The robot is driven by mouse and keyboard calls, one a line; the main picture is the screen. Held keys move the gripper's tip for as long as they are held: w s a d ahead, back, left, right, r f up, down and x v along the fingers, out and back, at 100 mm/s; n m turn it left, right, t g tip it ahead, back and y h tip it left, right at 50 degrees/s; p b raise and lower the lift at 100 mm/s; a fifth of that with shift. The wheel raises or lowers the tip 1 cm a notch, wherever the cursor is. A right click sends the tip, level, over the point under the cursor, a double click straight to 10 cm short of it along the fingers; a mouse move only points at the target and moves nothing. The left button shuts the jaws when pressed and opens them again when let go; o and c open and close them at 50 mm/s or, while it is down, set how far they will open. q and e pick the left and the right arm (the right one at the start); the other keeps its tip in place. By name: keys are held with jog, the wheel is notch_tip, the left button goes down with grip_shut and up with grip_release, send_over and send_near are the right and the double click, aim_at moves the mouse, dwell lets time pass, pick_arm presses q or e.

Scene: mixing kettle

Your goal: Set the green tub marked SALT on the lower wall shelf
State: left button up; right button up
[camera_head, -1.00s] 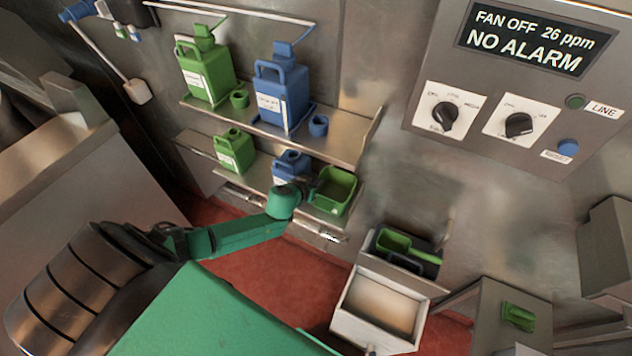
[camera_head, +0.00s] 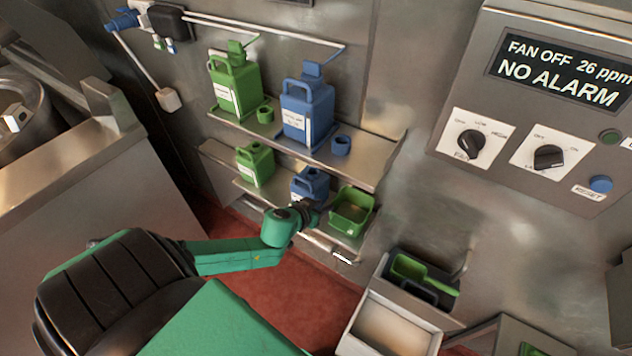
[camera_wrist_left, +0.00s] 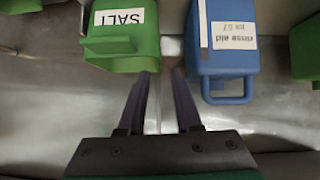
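The green tub (camera_head: 352,211), open at the top, sits upright at the right end of the lower wall shelf (camera_head: 245,187). In the left wrist view the green tub (camera_wrist_left: 125,45) shows a white label reading SALT. My left gripper (camera_head: 314,212) is just left of the tub, in front of the small blue bottle. In the left wrist view my left gripper (camera_wrist_left: 161,72) has its fingers apart with nothing between them. The tub lies beyond the left fingertip; whether they touch I cannot tell. My right gripper is not in view.
A small blue bottle (camera_head: 311,182), labelled rinse aid, and a small green bottle (camera_head: 256,165) share the lower shelf. The upper shelf (camera_head: 367,166) holds larger green and blue jugs and two cups. A bin holding a green scoop (camera_head: 412,268) is at lower right.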

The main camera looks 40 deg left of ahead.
pick_arm(q)
jog(key=v, duration=0.4)
jog(key=s+a+f+g+y, duration=0.15)
jog(key=s+a+f, duration=0.35)
jog(key=f, duration=0.5)
jog(key=s+a+f+g+y, duration=0.1)
jog(key=s+a+f+g, duration=0.25)
jog(key=f, duration=0.55)
jog(key=s+d+f+m+g+h, duration=0.1)
jog(key=s+d+f+g, duration=0.1)
jog(key=s+d+f, duration=0.3)
jog(key=s+d+f+m+g+h, duration=0.1)
jog(key=s+d+f+m+g, duration=0.1)
jog(key=s+d+f, duration=0.4)
jog(key=s+f, duration=0.2)
jog(key=s, duration=0.4)
jog(key=s+f, duration=0.3)
jog(key=s, duration=0.4)
jog(key=shift+s+f+m+g+h, duration=0.2)
jog(key=shift+f+m+g+h, duration=0.1)
jog(key=shift+g+h, duration=0.1)
